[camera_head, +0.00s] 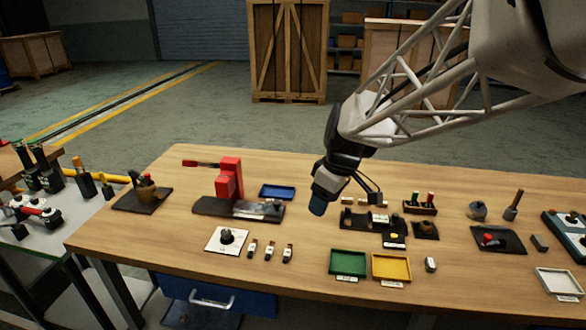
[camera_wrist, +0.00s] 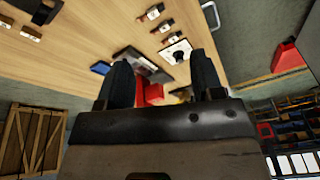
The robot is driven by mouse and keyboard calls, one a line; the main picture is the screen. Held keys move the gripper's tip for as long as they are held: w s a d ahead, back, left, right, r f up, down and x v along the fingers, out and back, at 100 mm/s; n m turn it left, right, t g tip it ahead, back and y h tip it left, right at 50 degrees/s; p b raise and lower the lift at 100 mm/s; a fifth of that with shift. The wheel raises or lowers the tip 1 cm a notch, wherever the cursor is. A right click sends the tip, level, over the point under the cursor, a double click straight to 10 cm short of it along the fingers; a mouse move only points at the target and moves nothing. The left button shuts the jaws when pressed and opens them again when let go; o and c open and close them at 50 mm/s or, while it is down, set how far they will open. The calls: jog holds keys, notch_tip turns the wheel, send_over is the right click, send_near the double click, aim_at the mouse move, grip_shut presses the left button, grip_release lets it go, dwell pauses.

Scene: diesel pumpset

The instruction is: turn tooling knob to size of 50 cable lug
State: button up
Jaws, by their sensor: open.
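A black knob (camera_head: 226,236) stands on a white square plate (camera_head: 213,247) at the front left of the wooden table. The plate also shows in the wrist view (camera_wrist: 184,47), beyond my fingers. Several small cable lugs (camera_head: 269,251) lie in a row just right of it; their size marks are too small to read. A red press-like tool (camera_head: 229,180) stands behind the plate on a dark base. My gripper (camera_wrist: 162,68) is open and empty, its two dark fingers apart. In the head view it hangs above the middle of the table, right of the knob and clear of it.
A green tray (camera_head: 348,276) and a yellow tray (camera_head: 391,280) lie at the front edge, with a blue tray (camera_head: 277,192) behind the lugs. A dark fixture (camera_head: 357,219) with small parts is below and right of my gripper. Bare wood lies left of the white plate.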

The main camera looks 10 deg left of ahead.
jog(key=w+a+f+n+g, duration=0.1)
jog(key=w+a+f+n, duration=0.2)
jog(key=a, duration=0.3)
jog(key=w+a+f+n, duration=0.2)
jog(key=w+a+f, duration=0.1)
jog(key=a, duration=0.4)
jog(key=n+g+y, duration=0.1)
jog(key=n, duration=0.4)
send_near(228, 231)
jog(key=shift+w+a+f, duration=0.15)
jog(key=shift+a+f, duration=0.1)
jog(key=shift+f, duration=0.2)
jog(key=shift+f, duration=0.1)
jog(key=shift+x, duration=3.8)
jog(key=c, duration=0.9)
